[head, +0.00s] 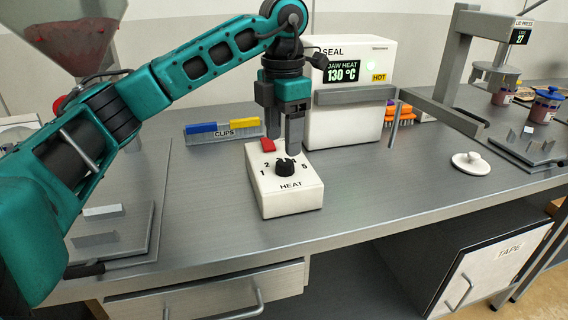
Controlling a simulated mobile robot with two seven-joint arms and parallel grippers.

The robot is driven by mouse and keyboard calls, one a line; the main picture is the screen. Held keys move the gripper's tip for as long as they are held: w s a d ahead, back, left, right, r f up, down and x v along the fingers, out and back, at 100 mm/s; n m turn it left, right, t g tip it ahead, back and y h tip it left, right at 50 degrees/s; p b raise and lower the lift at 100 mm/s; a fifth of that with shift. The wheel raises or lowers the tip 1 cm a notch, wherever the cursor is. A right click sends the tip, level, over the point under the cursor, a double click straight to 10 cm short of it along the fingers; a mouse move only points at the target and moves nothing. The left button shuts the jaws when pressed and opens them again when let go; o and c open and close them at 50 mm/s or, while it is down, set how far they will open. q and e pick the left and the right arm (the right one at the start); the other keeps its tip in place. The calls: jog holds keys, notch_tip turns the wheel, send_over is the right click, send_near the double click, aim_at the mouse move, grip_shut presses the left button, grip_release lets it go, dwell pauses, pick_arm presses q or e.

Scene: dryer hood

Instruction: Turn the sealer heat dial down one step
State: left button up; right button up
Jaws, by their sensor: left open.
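The heat dial is a black knob (285,167) on a white control box (291,197) marked HEAT, on the grey bench. The numbers 1, 2 and 5 read clearly around it; the rest are partly hidden, and I cannot tell where the knob points. A red piece (267,145) sits at the box's back left corner. The white sealer (343,125) behind shows JAW HEAT 130 °C and a yellow HOT label. My left gripper (285,147) points down just above and behind the knob. Its fingers are apart with nothing between them. My right gripper is out of view.
A CLIPS rack (222,132) with blue and yellow pieces stands behind left. A lid press (455,70) with lidded jars stands at right, and a white lid (470,162) lies on the bench. The bench (375,185) right of the control box is clear. A TAPE cabinet (490,275) is below.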

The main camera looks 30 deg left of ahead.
aim_at(283, 162)
pick_arm(q)
jog(key=shift+f, duration=2.65)
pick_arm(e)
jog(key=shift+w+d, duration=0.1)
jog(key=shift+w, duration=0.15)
pick_arm(q)
jog(key=shift+c, duration=0.4)
jog(key=c, duration=1)
jog(key=shift+o, duration=0.2)
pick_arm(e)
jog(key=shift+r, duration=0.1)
